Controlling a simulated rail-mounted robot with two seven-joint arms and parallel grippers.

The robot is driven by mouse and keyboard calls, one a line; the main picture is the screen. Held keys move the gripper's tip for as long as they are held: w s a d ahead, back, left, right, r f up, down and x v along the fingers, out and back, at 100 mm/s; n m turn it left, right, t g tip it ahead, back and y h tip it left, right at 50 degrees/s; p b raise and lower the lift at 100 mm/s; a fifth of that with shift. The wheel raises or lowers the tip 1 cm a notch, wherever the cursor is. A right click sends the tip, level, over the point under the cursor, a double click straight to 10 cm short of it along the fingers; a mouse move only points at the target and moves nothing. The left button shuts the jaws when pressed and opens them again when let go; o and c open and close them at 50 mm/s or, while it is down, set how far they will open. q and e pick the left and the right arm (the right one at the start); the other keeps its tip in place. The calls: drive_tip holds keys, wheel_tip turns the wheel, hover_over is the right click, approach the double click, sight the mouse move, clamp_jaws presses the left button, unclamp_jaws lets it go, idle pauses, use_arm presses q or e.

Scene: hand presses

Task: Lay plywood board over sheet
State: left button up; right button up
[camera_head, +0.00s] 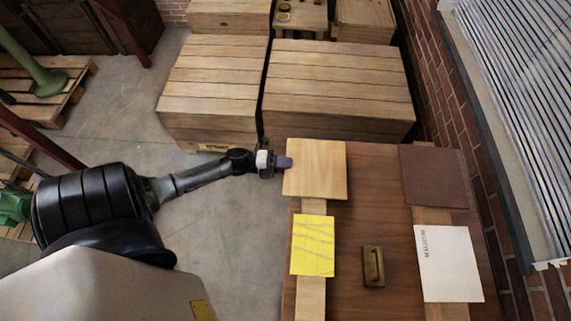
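The plywood board (318,169), a pale square, lies at the back left of the brown table. Its left side is at the table's left edge. My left gripper (286,162) comes in from the left with its fingertips at the board's left edge. The fingers are too small to tell whether they grip it. A yellow sheet (313,246) with pale wavy lines lies nearer the front, apart from the board, on a light wood strip (311,300). My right gripper is not in view.
On the table (365,210), a white blotter card (448,263) and a dark brown board (432,177) lie at the right. A brass-coloured block (373,266) sits between the yellow sheet and the blotter. Wooden crates (338,85) stand behind; a brick wall is at the right.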

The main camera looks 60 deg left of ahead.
use_arm(q)
drive_tip(key=shift+c, duration=0.6)
clamp_jaws()
drive_tip(key=shift+r, duration=0.1)
wheel_tip(320, 180, up, 3)
drive_tip(key=p, duration=0.3)
drive_tip(key=shift+s, duration=0.1)
